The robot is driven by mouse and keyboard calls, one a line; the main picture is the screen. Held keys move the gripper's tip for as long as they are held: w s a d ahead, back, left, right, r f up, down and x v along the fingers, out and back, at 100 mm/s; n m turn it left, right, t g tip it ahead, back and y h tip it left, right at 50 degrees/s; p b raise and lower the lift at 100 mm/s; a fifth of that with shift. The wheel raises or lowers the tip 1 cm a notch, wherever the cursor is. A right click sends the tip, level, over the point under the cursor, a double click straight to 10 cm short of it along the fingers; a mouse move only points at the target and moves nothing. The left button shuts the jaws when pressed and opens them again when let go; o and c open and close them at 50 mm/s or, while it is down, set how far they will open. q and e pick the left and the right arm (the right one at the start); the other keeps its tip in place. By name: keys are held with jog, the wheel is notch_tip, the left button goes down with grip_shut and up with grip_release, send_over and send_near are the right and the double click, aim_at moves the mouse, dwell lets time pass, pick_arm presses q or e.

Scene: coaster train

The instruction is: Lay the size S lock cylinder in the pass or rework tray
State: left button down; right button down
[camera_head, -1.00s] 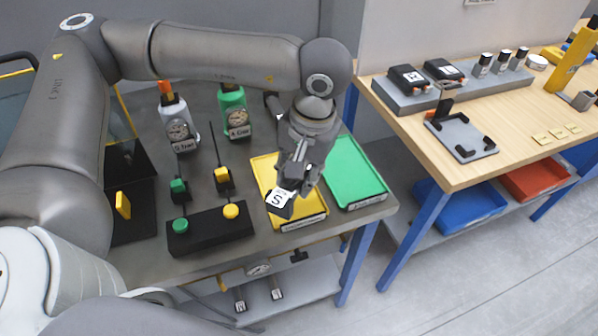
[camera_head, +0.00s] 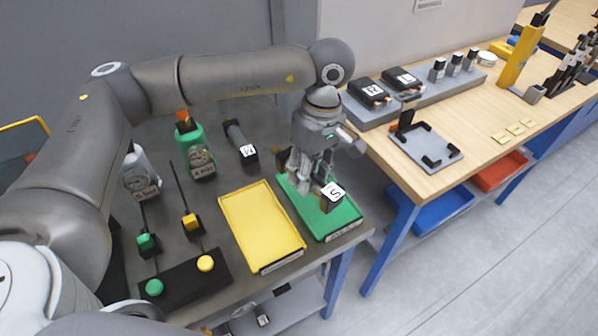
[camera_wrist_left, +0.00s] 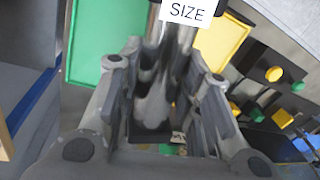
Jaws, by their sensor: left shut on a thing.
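The size S lock cylinder (camera_head: 333,196) is a dark piece with a white label marked S. My left gripper (camera_head: 318,183) is shut on it and holds it over the green tray (camera_head: 337,223), near that tray's right side. I cannot tell whether the cylinder touches the tray. The yellow tray (camera_head: 262,227) lies to the left and is empty. The right gripper is not seen.
Another cylinder marked M (camera_head: 241,143) lies on the grey bench behind the yellow tray. Grey and green bottle-like gauges (camera_head: 197,152) and a black box with buttons (camera_head: 185,281) stand to the left. A wooden table (camera_head: 470,120) with fixtures is at the right.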

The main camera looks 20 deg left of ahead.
pick_arm(q)
jog(key=w+n+t+h+p, duration=0.1)
jog(key=w+n+p, duration=0.2)
jog(key=n, duration=1.3)
jog(key=w+n+t+p, duration=0.2)
jog(key=n+p, duration=0.6)
jog(key=n, duration=0.9)
jog(key=shift+w+a+n+h, duration=0.3)
jog(key=shift+w+a+h, duration=0.1)
jog(key=shift+w, duration=0.25)
jog(key=shift+f, duration=0.15)
jog(key=shift+f+b, duration=3.95)
jog(key=shift+f, duration=0.9)
